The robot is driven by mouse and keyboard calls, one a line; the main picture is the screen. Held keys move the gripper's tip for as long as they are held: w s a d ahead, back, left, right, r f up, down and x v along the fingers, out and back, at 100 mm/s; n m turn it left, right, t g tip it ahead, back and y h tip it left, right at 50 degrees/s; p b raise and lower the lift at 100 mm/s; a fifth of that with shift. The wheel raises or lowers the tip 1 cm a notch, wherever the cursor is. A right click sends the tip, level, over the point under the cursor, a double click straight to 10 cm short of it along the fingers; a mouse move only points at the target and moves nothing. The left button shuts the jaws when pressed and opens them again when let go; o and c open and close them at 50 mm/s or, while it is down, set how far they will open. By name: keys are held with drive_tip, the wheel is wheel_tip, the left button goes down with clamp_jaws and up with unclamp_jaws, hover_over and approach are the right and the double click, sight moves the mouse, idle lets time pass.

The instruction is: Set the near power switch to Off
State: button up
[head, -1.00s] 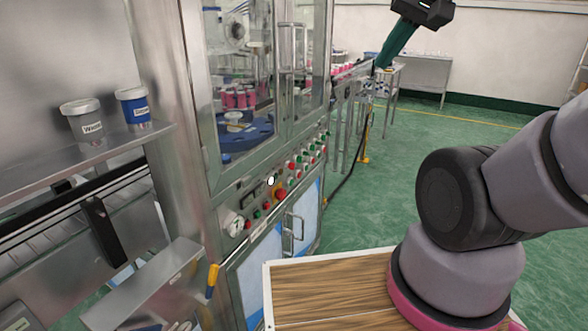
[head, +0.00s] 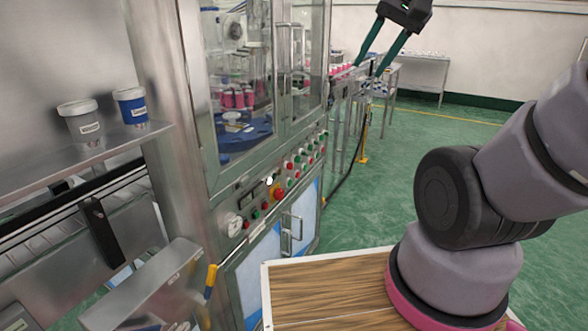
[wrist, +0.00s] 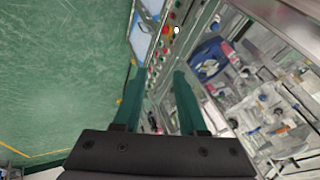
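The control panel (head: 258,198) of the steel machine carries rows of small buttons and knobs. A white round knob (head: 268,181) sits on it above a larger red button (head: 278,194); the knob also shows in the wrist view (wrist: 176,30). A white dial-like part (head: 234,226) is at the panel's near end. Which part is the near power switch, and its setting, I cannot tell at this size. My gripper (head: 371,66), with dark green fingers, is open and empty, beyond the panel's far end and apart from it. Its fingers also show in the wrist view (wrist: 158,74).
Glass doors with a steel handle (head: 290,48) stand above the panel. A yellow-handled part (head: 211,276) is at the near corner. A shelf (head: 90,155) with two labelled cups is at the left. Green floor (head: 420,130) is clear at the right.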

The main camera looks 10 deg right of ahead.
drive_tip(key=w+a+f+m+g+y, duration=0.3)
drive_tip(key=w+f+m+y, duration=0.15)
drive_tip(key=w+f, duration=0.55)
drive_tip(key=w+a+f+m+g+y, duration=0.2)
drive_tip(key=w+a+f+m+y, duration=0.15)
drive_tip(key=w+f+m, duration=0.6)
drive_tip(key=w+d+f+m+t+y, duration=0.2)
drive_tip(key=w+f+m+t+y, duration=0.15)
drive_tip(key=w+f, duration=0.6)
drive_tip(key=m+t, duration=0.6)
drive_tip(key=m, duration=0.3)
approach(290, 166)
drive_tip(key=x, duration=0.8)
drive_tip(key=shift+w+f, duration=0.2)
drive_tip(key=shift+f, duration=0.05)
drive_tip(key=shift+y, duration=0.25)
clamp_jaws()
